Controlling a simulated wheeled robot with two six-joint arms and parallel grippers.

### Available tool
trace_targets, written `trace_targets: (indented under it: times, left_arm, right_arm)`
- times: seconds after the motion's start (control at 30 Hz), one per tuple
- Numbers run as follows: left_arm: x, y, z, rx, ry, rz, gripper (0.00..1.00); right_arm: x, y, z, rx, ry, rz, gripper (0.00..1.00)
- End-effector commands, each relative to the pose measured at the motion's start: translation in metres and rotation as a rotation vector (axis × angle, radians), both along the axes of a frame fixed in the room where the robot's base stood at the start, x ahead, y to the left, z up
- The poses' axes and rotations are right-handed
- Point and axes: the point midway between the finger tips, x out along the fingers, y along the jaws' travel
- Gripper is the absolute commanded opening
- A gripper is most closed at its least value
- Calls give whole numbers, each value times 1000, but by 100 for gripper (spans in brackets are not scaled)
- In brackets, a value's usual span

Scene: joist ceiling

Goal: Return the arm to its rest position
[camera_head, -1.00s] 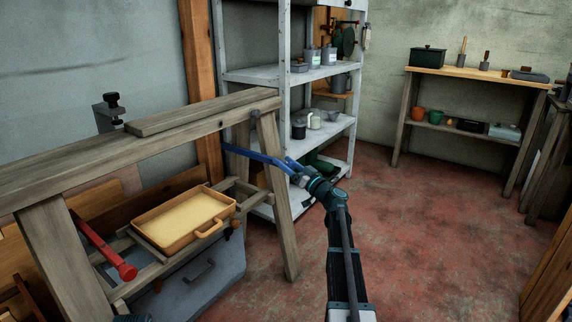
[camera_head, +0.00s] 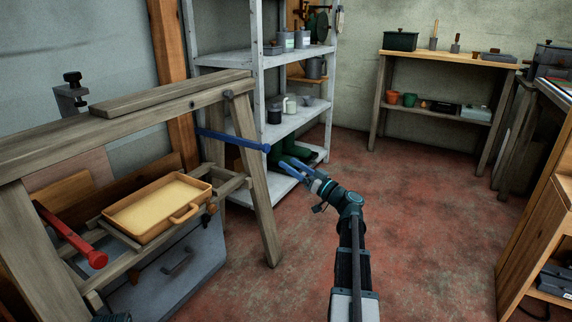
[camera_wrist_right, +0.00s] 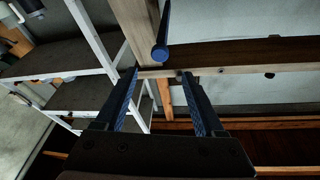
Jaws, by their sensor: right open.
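My right gripper (camera_head: 291,167) is open and empty, over the floor to the right of the wooden sawhorse (camera_head: 250,160). Its arm reaches up from the bottom of the head view. A blue rod with a rounded end (camera_head: 232,139) sticks out from the sawhorse, left of the fingertips and apart from them. In the right wrist view the two blue fingers (camera_wrist_right: 158,76) are spread with nothing between them, and the blue rod (camera_wrist_right: 162,35) shows end-on beyond them. My left gripper does not show.
A red rod (camera_head: 70,235) and an orange tray (camera_head: 196,189) are at the sawhorse, above a grey box (camera_head: 170,272). A white shelf unit (camera_head: 230,85) stands behind. A workbench (camera_head: 450,65) is at the back right. The red floor right of my arm is clear.

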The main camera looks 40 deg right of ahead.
Motion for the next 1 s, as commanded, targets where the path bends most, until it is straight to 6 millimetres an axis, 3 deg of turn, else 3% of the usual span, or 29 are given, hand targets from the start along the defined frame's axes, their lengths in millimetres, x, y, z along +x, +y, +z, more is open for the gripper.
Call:
trace_targets:
  times: [0.53,0.63,0.77,0.9,1.0]
  left_arm:
    - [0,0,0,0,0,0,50]
    - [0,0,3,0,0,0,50]
    - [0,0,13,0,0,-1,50]
    - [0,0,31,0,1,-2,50]
    - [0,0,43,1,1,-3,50]
  right_arm:
    - [-1,0,0,0,0,0,71]
    - [3,11,-1,-1,16,20,71]
    - [18,65,-8,-9,101,122,71]
    - [31,162,-29,-33,282,298,71]
    - [29,233,-48,-62,438,420,71]
